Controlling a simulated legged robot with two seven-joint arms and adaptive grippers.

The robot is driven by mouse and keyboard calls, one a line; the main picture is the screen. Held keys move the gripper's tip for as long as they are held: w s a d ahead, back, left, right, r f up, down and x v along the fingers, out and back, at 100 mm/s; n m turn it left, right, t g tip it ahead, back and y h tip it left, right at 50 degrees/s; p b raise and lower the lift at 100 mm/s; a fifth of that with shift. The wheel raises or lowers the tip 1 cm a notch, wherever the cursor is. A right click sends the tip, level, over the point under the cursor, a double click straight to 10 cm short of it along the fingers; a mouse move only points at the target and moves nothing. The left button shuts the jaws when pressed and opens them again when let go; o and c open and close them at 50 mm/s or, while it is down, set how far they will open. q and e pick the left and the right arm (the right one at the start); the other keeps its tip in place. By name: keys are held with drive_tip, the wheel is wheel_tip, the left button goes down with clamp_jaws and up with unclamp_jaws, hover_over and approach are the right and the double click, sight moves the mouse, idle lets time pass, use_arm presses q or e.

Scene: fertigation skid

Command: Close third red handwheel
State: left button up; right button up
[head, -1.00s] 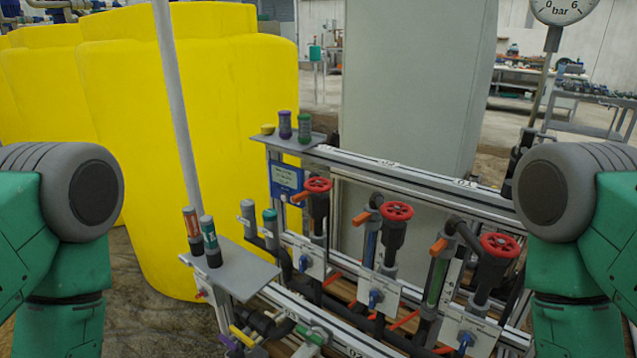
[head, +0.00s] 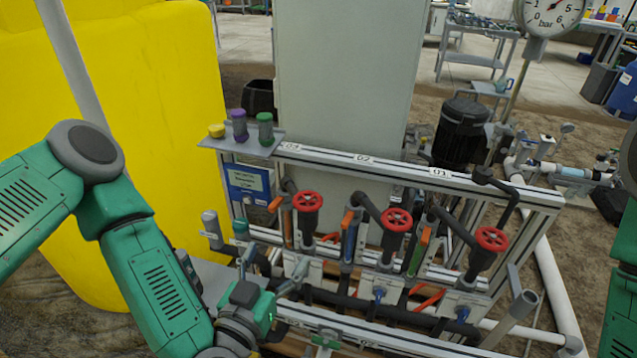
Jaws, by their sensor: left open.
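Three red handwheels sit on dark valves along the aluminium skid frame. The left red handwheel (head: 307,201) is below the 03 label (head: 290,147). The middle red handwheel (head: 397,220) is near the 02 label (head: 362,159), and the right red handwheel (head: 491,239) is near the 01 label (head: 440,172). My left gripper (head: 273,268) is open and empty, in front of and below the left handwheel, apart from it. It hides part of the lower pipework. My right gripper is out of view; only part of that arm shows at the right edge.
A large yellow tank (head: 140,130) stands at left behind my left arm. A grey shelf (head: 240,145) holds purple, green and yellow pieces. Orange-handled valves (head: 348,218) and dark pipes surround the handwheels. A pressure gauge (head: 550,14) is at upper right.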

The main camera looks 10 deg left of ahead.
use_arm(q)
approach(300, 200)
drive_tip(key=w+d, duration=0.2)
drive_tip(key=d, duration=0.2)
drive_tip(key=w+a, duration=0.1)
drive_tip(key=w, duration=0.1)
drive_tip(key=w+a+f, duration=0.1)
drive_tip(key=w, duration=0.1)
drive_tip(key=w+a, duration=0.1)
drive_tip(key=w, duration=0.2)
drive_tip(key=shift+w+a+f, duration=0.15)
drive_tip(key=shift+a, duration=0.1)
drive_tip(key=shift+w+d+y, duration=0.25)
drive_tip(key=shift+w+y, duration=0.05)
drive_tip(key=shift+w+d+r, duration=0.1)
drive_tip(key=shift+d, duration=0.6)
drive_tip(key=shift+w+d+r, duration=0.1)
drive_tip(key=shift+w+d, duration=0.05)
drive_tip(key=shift+d, duration=0.5)
drive_tip(key=shift+a, duration=0.55)
drive_tip(key=c, duration=1)
drive_tip(key=shift+a+f, duration=0.2)
drive_tip(key=shift+a, duration=0.3)
drive_tip(key=shift+c, duration=0.9)
drive_tip(key=shift+d, duration=0.55)
drive_tip(key=shift+a, duration=0.1)
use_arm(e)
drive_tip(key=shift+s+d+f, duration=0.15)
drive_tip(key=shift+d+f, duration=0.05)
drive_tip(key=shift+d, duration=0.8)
